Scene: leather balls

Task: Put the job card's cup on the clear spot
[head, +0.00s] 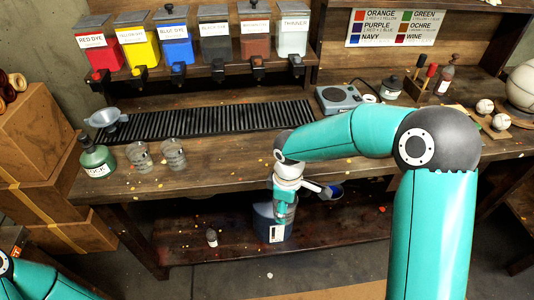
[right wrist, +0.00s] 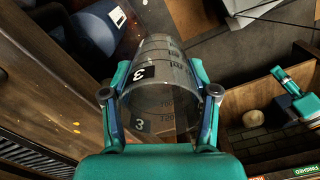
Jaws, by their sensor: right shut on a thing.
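My right gripper (right wrist: 160,92) is shut on a clear graduated cup (right wrist: 160,60) with a dark label marked 3 in the right wrist view. In the head view this gripper (head: 284,205) hangs low in front of the bench, by a dark blue bin; the held cup is hard to make out there. Two more clear cups stand on the bench at the left, a left one (head: 139,156) and a right one (head: 173,155). I cannot make out a job card or which spot is meant.
A green bottle (head: 96,158) and a funnel (head: 105,118) stand left of the cups. A slotted drain rack (head: 200,119) lies behind, below several dye dispensers. The dark blue bin (head: 265,222) sits on the lower shelf. The bench (head: 225,160) is bare right of the cups.

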